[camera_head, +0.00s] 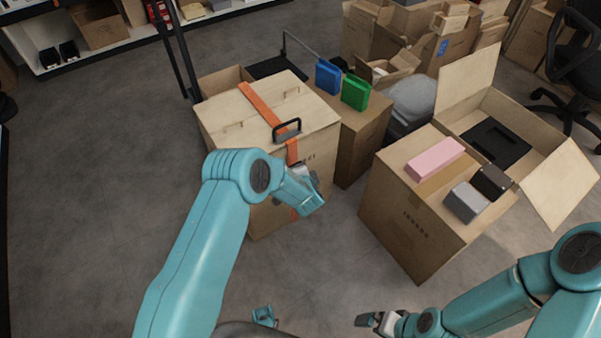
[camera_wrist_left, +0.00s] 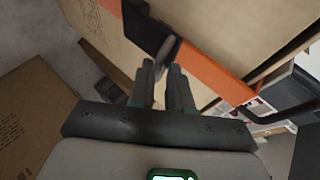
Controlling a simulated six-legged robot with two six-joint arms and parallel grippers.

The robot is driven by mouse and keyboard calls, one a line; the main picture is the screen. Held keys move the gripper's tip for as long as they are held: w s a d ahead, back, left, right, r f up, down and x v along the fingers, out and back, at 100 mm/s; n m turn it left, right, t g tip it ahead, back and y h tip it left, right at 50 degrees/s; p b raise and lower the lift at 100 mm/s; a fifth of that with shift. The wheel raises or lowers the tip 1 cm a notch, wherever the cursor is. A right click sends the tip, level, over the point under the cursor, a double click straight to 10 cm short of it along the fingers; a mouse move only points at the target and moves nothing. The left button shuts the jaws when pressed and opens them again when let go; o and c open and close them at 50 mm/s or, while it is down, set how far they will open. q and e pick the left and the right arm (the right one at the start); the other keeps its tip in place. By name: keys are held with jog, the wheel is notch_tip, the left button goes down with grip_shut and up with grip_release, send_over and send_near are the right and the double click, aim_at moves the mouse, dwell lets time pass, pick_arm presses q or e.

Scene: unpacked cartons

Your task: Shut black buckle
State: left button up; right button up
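A tall carton (camera_head: 230,115) has an orange strap (camera_head: 262,104) over its top and down its front. A black loop-shaped piece (camera_head: 287,130) stands on the strap near the top front edge. In the left wrist view, a black buckle (camera_wrist_left: 146,30) sits on the orange strap (camera_wrist_left: 215,75), with a grey-brown lever (camera_wrist_left: 167,52) sticking out. My left gripper (camera_wrist_left: 161,66) has its fingertips at that lever, with a narrow gap between them; whether they grip it is unclear. In the head view my left wrist hides this spot. My right gripper (camera_head: 374,320) is low at the bottom, away from the carton.
To the right, a carton (camera_head: 405,235) carries a pink block (camera_head: 435,158), a grey box (camera_head: 466,202) and a black box (camera_head: 491,182). A blue box (camera_head: 328,76) and a green box (camera_head: 355,92) stand on a carton behind. Floor to the left is clear.

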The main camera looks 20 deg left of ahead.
pick_arm(q)
jog(key=shift+o, duration=0.9)
jog(key=p+v, duration=0.4)
jog(key=v, duration=1.2)
jog(key=shift+p, duration=0.35)
jog(key=shift+s+r, duration=0.1)
